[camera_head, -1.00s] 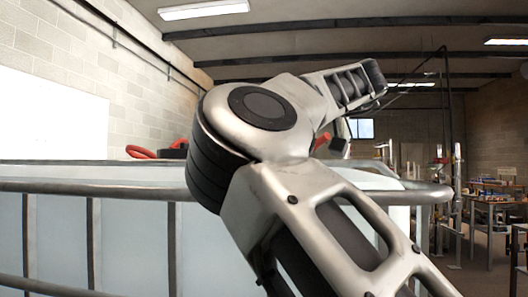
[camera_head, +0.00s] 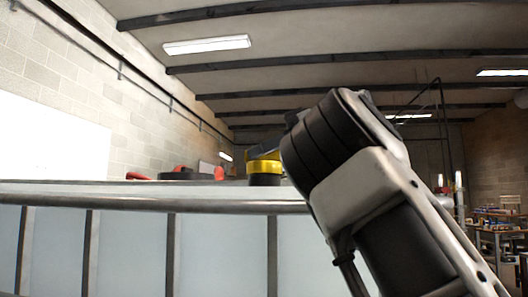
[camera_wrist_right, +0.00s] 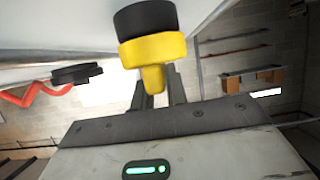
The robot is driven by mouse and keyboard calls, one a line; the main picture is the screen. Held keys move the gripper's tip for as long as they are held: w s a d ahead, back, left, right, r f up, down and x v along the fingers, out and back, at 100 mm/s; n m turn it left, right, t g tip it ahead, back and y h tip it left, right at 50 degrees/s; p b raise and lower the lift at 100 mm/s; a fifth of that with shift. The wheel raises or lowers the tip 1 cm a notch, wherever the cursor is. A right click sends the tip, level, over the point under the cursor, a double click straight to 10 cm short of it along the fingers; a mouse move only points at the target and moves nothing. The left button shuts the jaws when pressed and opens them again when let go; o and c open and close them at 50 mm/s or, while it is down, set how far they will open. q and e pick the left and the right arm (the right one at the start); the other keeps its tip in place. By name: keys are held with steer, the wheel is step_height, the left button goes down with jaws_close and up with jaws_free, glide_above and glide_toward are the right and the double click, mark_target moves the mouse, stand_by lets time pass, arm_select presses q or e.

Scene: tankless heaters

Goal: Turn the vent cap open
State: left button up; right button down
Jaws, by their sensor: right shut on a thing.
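The vent cap (camera_wrist_right: 153,50) is yellow with a black part (camera_wrist_right: 145,17) at the top of the right wrist view. A yellow tab (camera_wrist_right: 152,80) on it points down between the two dark fingers of my right gripper (camera_wrist_right: 156,88), which is shut on this tab. In the head view the yellow cap (camera_head: 265,167) shows above the top edge of the white tank, left of my right arm. My right gripper's fingers are hidden there. My left gripper is not in view.
Workbenches (camera_head: 497,225) stand far right. The air above the tank's left part is free.

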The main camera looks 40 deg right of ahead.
steer(key=c, duration=1.4)
jaws_free()
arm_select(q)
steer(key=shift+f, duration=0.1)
arm_select(e)
steer(key=shift+s+d, duration=0.1)
steer(key=shift+s+d+r, duration=0.2)
steer(key=shift+s, duration=0.05)
arm_select(q)
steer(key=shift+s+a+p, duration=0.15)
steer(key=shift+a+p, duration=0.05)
steer(key=shift+p, duration=0.6)
arm_select(e)
steer(key=v, duration=1.5)
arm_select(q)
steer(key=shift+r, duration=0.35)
arm_select(e)
steer(key=shift+d+f, duration=0.15)
